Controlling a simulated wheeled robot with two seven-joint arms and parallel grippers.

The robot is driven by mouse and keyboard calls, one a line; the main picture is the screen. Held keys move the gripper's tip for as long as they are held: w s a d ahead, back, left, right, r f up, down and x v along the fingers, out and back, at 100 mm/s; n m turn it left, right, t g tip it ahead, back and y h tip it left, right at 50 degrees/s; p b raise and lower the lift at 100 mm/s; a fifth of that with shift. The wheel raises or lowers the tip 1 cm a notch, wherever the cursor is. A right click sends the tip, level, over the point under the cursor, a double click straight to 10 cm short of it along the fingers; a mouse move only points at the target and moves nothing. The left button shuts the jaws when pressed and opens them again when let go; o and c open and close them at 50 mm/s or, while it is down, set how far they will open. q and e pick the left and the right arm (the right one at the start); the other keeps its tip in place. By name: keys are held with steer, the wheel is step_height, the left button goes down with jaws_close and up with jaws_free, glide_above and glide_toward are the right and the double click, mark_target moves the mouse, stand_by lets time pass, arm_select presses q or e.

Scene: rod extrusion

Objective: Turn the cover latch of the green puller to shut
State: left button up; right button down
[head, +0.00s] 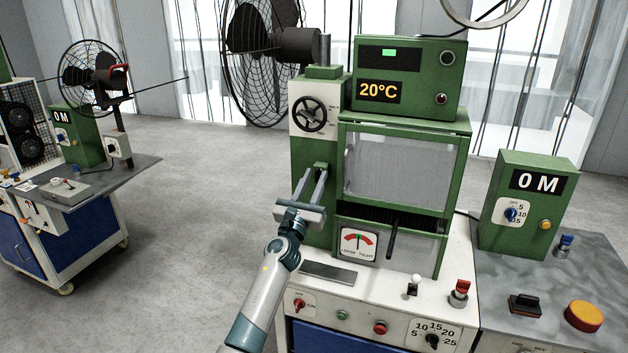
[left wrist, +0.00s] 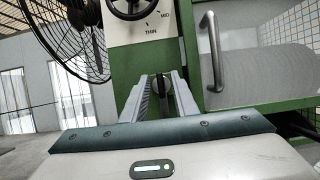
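The green puller (head: 455,205) stands on the white bench, with a clear cover (head: 395,165) across its front that looks closed. My left gripper (head: 317,172) reaches up to the green column left of the cover. In the left wrist view, a dark upright lever (left wrist: 161,96), which looks like the cover latch, stands between the fingers of my left gripper (left wrist: 163,80). The fingers are apart, with a narrow gap beside the lever; contact is not clear. In the head view the fingers largely hide the latch. My right gripper is not in view.
A grey bar handle (left wrist: 213,50) on the cover is close right of the fingers. A black handwheel (head: 310,114) sits above them. A loose/tight gauge (head: 357,243) and a black lever (head: 391,238) are below the cover. A green 0 M box (head: 530,205) stands at right.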

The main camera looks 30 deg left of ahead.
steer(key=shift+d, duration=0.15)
arm_select(q)
jaws_close()
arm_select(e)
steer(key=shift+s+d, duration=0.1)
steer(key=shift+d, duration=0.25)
